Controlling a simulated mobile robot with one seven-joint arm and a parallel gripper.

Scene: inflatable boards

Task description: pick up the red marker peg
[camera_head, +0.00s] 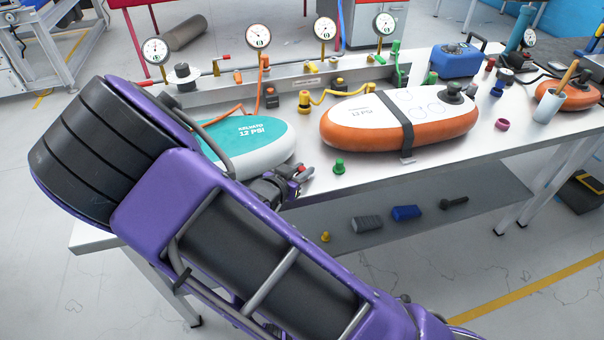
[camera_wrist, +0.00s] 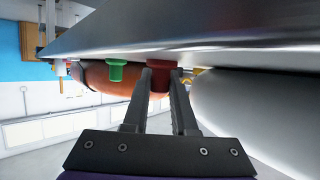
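The red marker peg (camera_wrist: 165,67) stands at the table's front part, just right of the teal-and-white board. In the wrist view, which shows the table upside down, its wide end is by the tabletop. My gripper (camera_wrist: 162,78) has one finger on each side of the peg's narrower part. The fingertips are apart, with red showing between them. I cannot tell whether they press on the peg. In the head view my gripper (camera_head: 295,183) is at the table edge, and only a bit of the red peg (camera_head: 302,169) shows there.
A green peg (camera_head: 339,167) stands to the right of the red one and also shows in the wrist view (camera_wrist: 117,71). The teal-and-white board (camera_head: 262,150) lies close on the left. An orange-and-white board (camera_head: 345,130) lies behind. A shelf (camera_head: 340,235) runs below the tabletop.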

